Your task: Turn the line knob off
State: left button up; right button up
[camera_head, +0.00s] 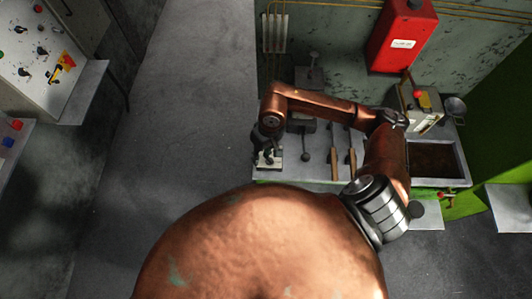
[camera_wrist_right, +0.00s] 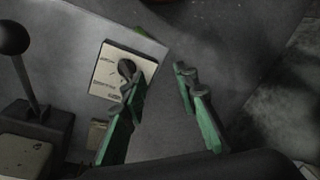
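The knob (camera_wrist_right: 126,67) is dark and round. It sits on a pale labelled plate (camera_wrist_right: 106,80) near the bench edge. My right gripper (camera_wrist_right: 157,82) is open in the wrist view. Its left fingertip overlaps the knob's lower edge, and its right fingertip is well to the right over grey surface. Whether the left finger touches the knob I cannot tell. In the head view my right gripper (camera_head: 267,151) hangs above the pale plate (camera_head: 262,163) at the bench's front left corner and mostly covers the knob. My left gripper is in neither view.
A black ball-topped lever (camera_wrist_right: 14,38) stands left of the plate in the wrist view. Tools with wooden handles (camera_head: 334,164) lie on the bench. A red box (camera_head: 403,35) hangs on the wall. A control panel (camera_head: 35,50) stands at far left. Open floor (camera_head: 185,110) lies between.

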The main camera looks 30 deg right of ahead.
jog(key=h, duration=0.2)
send_over(270, 159)
jog(key=shift+f+n, duration=0.3)
jog(key=shift+n, duration=0.1)
jog(key=shift+w+f, duration=0.1)
jog(key=shift+f, duration=0.25)
notch_tip(270, 159, down, 7)
jog(key=shift+r+p, duration=0.1)
jog(key=shift+p, duration=0.65)
jog(key=shift+c, duration=0.2)
grip_shut()
